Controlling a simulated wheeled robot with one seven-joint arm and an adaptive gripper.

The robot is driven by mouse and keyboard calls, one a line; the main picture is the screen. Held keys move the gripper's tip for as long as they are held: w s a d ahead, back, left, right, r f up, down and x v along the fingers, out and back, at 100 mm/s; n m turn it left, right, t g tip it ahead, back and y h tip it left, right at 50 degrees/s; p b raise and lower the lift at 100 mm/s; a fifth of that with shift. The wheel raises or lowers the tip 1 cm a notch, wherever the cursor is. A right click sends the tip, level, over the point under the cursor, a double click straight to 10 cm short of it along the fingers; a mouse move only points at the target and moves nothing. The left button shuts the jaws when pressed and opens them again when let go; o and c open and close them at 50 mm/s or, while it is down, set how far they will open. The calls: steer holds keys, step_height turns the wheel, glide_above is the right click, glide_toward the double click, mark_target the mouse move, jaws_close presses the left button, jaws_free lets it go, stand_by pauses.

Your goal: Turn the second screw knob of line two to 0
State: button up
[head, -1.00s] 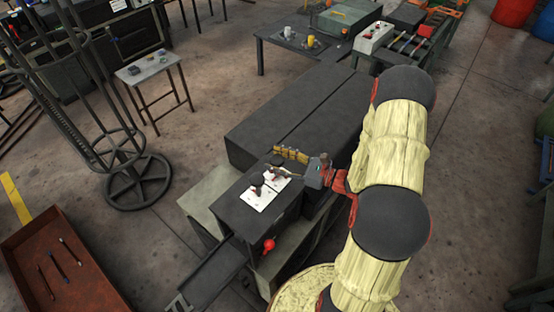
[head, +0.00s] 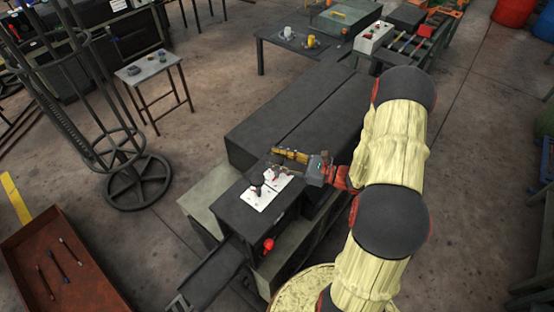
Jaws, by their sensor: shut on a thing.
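A white panel (head: 259,199) lies on top of the dark machine block in the middle of the head view. A small dark knob (head: 254,190) stands on its left part. Line numbers and scale marks are too small to read, so I cannot tell the knob's setting.
A red knob (head: 268,244) sits on the machine's front. A long dark cover (head: 290,118) lies behind the panel. A red tray (head: 60,275) with several rods stands at lower left. A wire reel stand (head: 137,180) is at left.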

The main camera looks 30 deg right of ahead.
steer(key=shift+n+g+y, duration=2.3)
steer(key=shift+n+g, duration=0.2)
steer(key=shift+g, duration=0.7)
steer(key=o, duration=1.1)
steer(key=shift+o, duration=0.2)
steer(key=v, duration=1.2)
steer(key=shift+w, duration=0.15)
